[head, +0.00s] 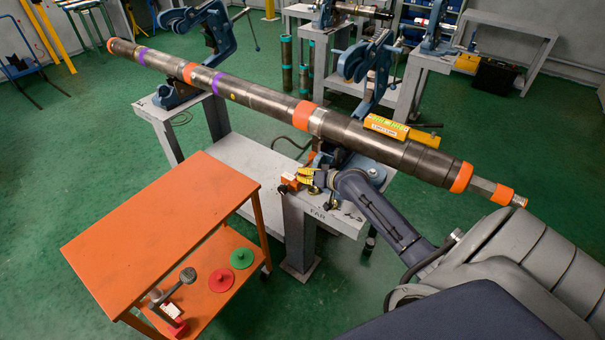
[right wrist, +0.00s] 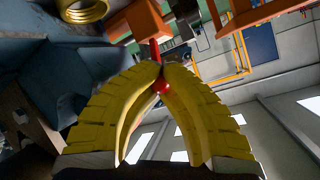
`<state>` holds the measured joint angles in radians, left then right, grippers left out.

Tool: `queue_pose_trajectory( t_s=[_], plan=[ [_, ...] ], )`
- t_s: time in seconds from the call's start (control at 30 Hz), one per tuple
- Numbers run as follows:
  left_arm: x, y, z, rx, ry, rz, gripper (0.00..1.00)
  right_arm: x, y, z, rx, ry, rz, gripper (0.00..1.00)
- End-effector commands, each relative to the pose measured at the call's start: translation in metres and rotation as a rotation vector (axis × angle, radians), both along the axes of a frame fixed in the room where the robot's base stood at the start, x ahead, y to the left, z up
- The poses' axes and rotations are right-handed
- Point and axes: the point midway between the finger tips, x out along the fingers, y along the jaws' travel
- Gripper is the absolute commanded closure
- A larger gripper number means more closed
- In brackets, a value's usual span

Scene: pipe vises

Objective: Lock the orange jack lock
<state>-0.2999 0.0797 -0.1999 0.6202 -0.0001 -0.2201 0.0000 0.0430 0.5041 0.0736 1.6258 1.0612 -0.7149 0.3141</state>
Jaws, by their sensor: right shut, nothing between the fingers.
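My right gripper (head: 306,176) reaches in from the lower right to the near vise stand, under the long pipe (head: 240,92). Its yellow fingers are shut and empty, and they also show in the right wrist view (right wrist: 162,74), tips together. The orange jack lock (head: 289,186) sits at the stand's front, just left of the fingertips. In the right wrist view an orange block (right wrist: 133,20), which looks like the lock, lies just beyond the tips. A red rod with a round red knob (right wrist: 161,86) shows at the fingertips; whether they touch it I cannot tell. My left gripper is not in view.
The pipe rests across two blue vises on grey stands, above and close to my right gripper. An orange cart (head: 160,215) stands to the left, with red and green discs on its lower shelf. A yellow level (head: 386,127) is beside the pipe.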

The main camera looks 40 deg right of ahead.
Motion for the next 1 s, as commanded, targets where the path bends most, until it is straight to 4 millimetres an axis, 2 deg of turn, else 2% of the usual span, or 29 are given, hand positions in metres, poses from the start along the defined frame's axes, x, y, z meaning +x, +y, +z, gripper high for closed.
queue_pose_trajectory(
  t_s=[0.63, 0.9, 1.0],
  plan=[
    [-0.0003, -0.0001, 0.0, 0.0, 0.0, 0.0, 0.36, 0.0008, -0.0032, 0.0036, 0.009, -0.032, -0.005, 1.0],
    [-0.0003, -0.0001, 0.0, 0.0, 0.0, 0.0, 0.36, -0.0001, -0.0018, 0.0015, 0.009, -0.028, -0.003, 0.67],
    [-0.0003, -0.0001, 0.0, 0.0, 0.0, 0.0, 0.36, -0.0003, -0.0016, 0.0007, 0.009, -0.027, -0.002, 0.59]
  ],
)
